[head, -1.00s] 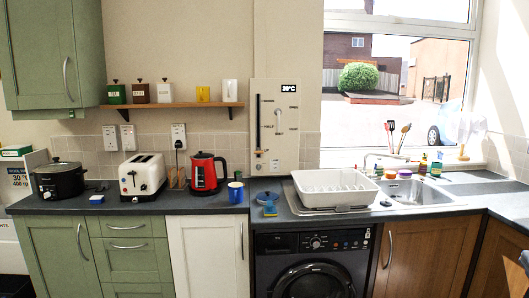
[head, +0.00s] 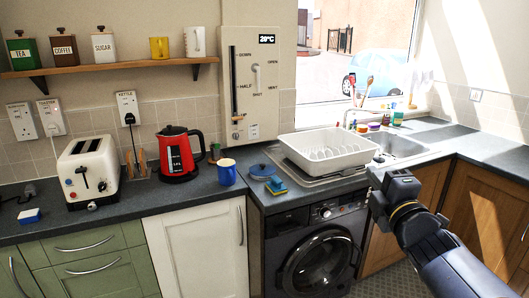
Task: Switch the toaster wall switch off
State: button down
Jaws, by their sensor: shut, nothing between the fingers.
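The toaster wall switch (head: 52,117) is a white socket plate on the tiled wall at the left, above the toaster, with a small label over it and a cord running down. I cannot tell the position of its rocker at this size. The white toaster (head: 89,172) stands on the counter below. My gripper (head: 374,190) is at the right, in front of the sink counter, far from the switch. It is shut and empty.
Another wall socket (head: 22,121) is just left of the toaster switch, and the kettle socket (head: 127,105) is to its right. A red kettle (head: 178,155), a blue mug (head: 227,173) and a white dish rack (head: 328,148) stand on the counter. A wooden shelf (head: 110,68) juts out above the sockets.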

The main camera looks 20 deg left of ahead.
aim_at(47, 109)
jog(key=j, duration=0.55)
jog(key=j+u, duration=0.15)
jog(key=j, duration=0.4)
jog(key=i+j, duration=0.1)
jog(key=j, duration=0.45)
jog(key=j+u, duration=0.1)
jog(key=j, duration=0.45)
jog(key=i+j+u, duration=0.1)
jog(key=j, duration=0.45)
jog(key=i+j, duration=0.15)
jog(key=j, duration=0.35)
jog(key=i+j, duration=0.15)
jog(key=j, duration=0.25)
jog(key=i+j+u, duration=0.1)
jog(key=j, duration=0.3)
jog(key=i+j, duration=0.2)
jog(key=j, duration=0.2)
jog(key=i+j+u, duration=0.1)
jog(key=j, duration=0.3)
